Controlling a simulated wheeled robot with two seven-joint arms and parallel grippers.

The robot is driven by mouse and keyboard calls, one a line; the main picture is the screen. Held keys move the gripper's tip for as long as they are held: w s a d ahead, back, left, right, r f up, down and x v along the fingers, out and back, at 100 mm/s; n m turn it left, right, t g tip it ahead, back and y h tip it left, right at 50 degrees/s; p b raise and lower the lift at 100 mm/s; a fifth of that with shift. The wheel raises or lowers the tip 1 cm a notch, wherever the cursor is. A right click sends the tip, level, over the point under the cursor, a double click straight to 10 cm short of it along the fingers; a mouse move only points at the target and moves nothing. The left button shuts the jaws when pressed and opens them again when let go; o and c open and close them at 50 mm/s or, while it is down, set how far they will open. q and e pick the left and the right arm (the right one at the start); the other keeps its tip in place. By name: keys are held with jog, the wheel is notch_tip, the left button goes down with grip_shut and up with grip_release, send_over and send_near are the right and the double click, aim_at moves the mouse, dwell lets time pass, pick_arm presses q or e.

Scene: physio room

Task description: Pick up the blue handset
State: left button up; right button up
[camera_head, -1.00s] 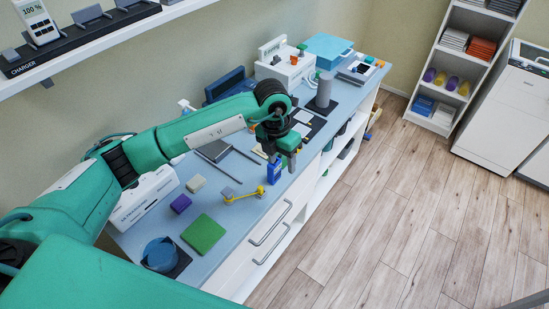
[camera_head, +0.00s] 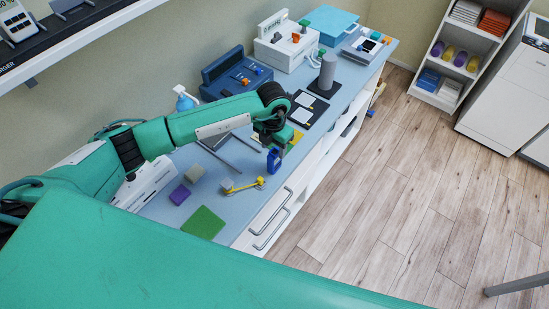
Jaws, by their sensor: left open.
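The blue handset (camera_head: 274,161) stands upright near the front edge of the blue-grey counter top (camera_head: 222,166), beside a yellow tool (camera_head: 243,186). My left gripper (camera_head: 277,143) is open, directly above and partly behind the handset in the picture. Its fingers are small and dark here, and I cannot tell whether they touch the handset's top. My right gripper is not in view.
A purple block (camera_head: 180,195), a beige block (camera_head: 194,173) and a green pad (camera_head: 203,223) lie left of the handset. A grey cylinder (camera_head: 327,73), a blue case (camera_head: 235,74) and a white machine (camera_head: 287,43) stand farther back. Floor (camera_head: 400,190) at right is clear.

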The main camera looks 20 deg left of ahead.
aim_at(274, 152)
pick_arm(q)
jog(key=shift+s+d+f+p, duration=0.2)
jog(key=shift+d+f+p, duration=0.05)
jog(key=shift+f+p, duration=0.55)
notch_tip(274, 152, down, 2)
jog(key=shift+f+p, duration=0.1)
jog(key=shift+p, duration=0.45)
jog(key=shift+f, duration=0.45)
jog(key=c, duration=1)
grip_shut()
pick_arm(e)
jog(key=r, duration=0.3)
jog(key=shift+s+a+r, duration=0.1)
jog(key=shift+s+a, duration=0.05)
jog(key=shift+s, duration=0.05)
pick_arm(q)
jog(key=shift+r, duration=0.1)
